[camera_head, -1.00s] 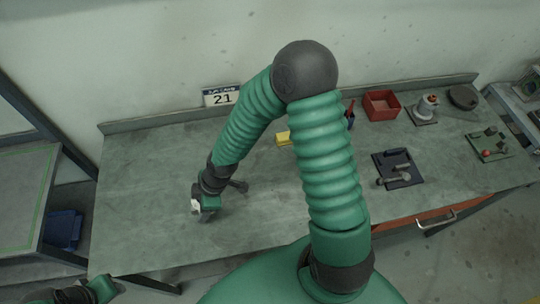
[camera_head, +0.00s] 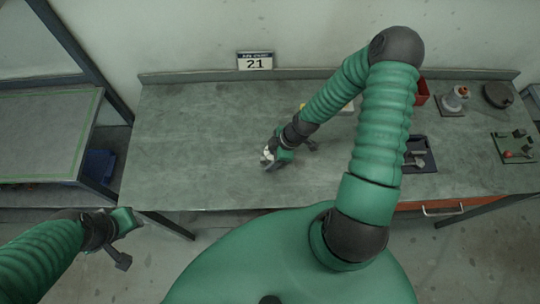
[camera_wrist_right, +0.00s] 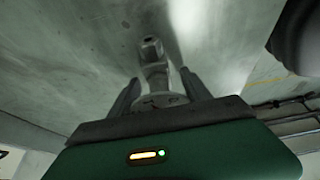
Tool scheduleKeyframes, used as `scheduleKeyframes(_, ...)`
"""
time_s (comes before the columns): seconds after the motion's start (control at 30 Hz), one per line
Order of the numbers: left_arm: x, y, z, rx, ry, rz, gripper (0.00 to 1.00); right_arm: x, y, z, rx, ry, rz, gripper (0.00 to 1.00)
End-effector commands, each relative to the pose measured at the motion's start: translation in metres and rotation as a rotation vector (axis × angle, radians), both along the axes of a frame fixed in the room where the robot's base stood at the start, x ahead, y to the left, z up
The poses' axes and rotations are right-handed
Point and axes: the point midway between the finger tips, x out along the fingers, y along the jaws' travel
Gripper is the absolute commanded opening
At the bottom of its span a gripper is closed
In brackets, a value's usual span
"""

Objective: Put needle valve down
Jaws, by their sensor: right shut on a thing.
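The needle valve (camera_wrist_right: 154,72) is a grey metal piece with a small block-like end, seen between the fingers in the right wrist view. In the head view it is a small pale shape (camera_head: 267,155) at the tip of my right gripper (camera_head: 272,158). My right gripper, which also shows in the wrist view (camera_wrist_right: 155,92), is shut on it over the middle of the workbench (camera_head: 200,140). I cannot tell whether the valve touches the bench top. My left gripper (camera_head: 128,238) is off the bench's front left corner; its fingers are not clear.
A red bin (camera_head: 422,92), a pale device on a plate (camera_head: 455,98), a dark round part (camera_head: 497,94) and a dark tool tray (camera_head: 428,160) stand on the right, partly behind my arm. A number 21 sign (camera_head: 255,61) is at the back. The bench's left part is clear.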

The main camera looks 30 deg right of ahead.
Motion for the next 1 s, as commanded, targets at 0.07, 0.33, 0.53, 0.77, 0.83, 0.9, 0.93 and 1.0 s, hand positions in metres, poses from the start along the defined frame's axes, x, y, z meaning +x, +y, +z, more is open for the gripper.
scheduleKeyframes(0.07,0.0,0.0,-0.001,0.0,0.0,0.0,0.36,0.001,0.0,-0.002,0.0,0.0,0.0,0.0)
scheduleKeyframes(0.33,0.0,0.0,-0.002,0.0,0.0,-0.001,0.36,0.0,0.0,-0.002,0.0,0.0,-0.001,0.78)
scheduleKeyframes(0.53,0.0,0.0,-0.002,0.0,0.0,-0.001,0.36,0.0,0.001,-0.001,-0.001,0.0,-0.001,0.78)
scheduleKeyframes(0.77,0.0,0.0,-0.004,0.0,0.0,0.0,0.36,-0.004,-0.01,0.022,-0.004,-0.003,-0.005,0.78)
scheduleKeyframes(0.83,0.0,0.0,-0.005,0.0,0.0,0.0,0.36,-0.008,-0.016,0.039,-0.005,-0.006,-0.005,0.78)
scheduleKeyframes(0.9,0.0,0.0,-0.005,0.0,0.0,-0.001,0.36,-0.012,-0.023,0.057,-0.004,-0.005,-0.007,0.78)
scheduleKeyframes(0.93,0.0,0.0,-0.004,0.0,0.0,-0.001,0.36,-0.014,-0.026,0.065,-0.005,-0.004,-0.008,0.78)
scheduleKeyframes(1.0,0.0,0.0,-0.003,0.0,0.0,-0.001,0.36,-0.018,-0.031,0.081,-0.003,-0.004,-0.006,0.78)
